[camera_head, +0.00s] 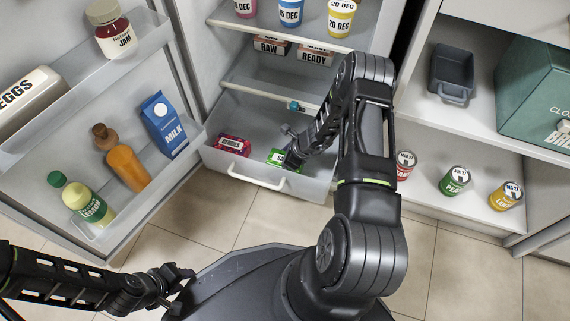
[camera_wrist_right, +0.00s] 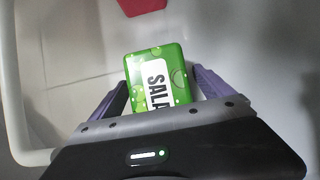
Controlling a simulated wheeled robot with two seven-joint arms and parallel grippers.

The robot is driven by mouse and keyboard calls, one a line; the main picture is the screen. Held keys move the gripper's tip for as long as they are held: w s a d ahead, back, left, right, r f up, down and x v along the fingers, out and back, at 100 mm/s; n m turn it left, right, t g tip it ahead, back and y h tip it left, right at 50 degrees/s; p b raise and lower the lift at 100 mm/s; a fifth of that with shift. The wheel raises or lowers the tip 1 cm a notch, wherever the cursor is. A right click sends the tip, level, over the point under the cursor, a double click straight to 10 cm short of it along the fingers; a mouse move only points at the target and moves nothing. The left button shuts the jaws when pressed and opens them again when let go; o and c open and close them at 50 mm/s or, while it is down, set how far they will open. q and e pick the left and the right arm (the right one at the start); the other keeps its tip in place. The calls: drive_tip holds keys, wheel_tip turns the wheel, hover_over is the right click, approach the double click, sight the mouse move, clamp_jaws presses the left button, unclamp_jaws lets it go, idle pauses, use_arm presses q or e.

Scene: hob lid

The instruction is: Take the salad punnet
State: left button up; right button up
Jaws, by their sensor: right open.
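The salad punnet (camera_head: 276,157) is a green pack with a white label, lying in the open fridge drawer (camera_head: 264,180). In the right wrist view the punnet (camera_wrist_right: 157,80) lies between the two purple fingers of my right gripper (camera_wrist_right: 161,78), with a gap at each side. The lower end of the punnet is hidden behind the gripper body. In the head view my right gripper (camera_head: 291,152) reaches down into the drawer and partly covers the punnet. My left gripper (camera_head: 181,284) is low at the left, away from the fridge; its jaw opening is unclear.
A red berries pack (camera_head: 234,145) lies left of the punnet in the drawer. The drawer's pale handle (camera_head: 256,179) runs along its front. The open fridge door holds a milk carton (camera_head: 164,124) and bottles. Several cans stand on the right-hand low shelf (camera_head: 430,200).

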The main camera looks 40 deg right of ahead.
drive_tip(key=shift+f, duration=0.1)
idle(0.4)
drive_tip(key=shift+c, duration=0.3)
drive_tip(key=c, duration=1.7)
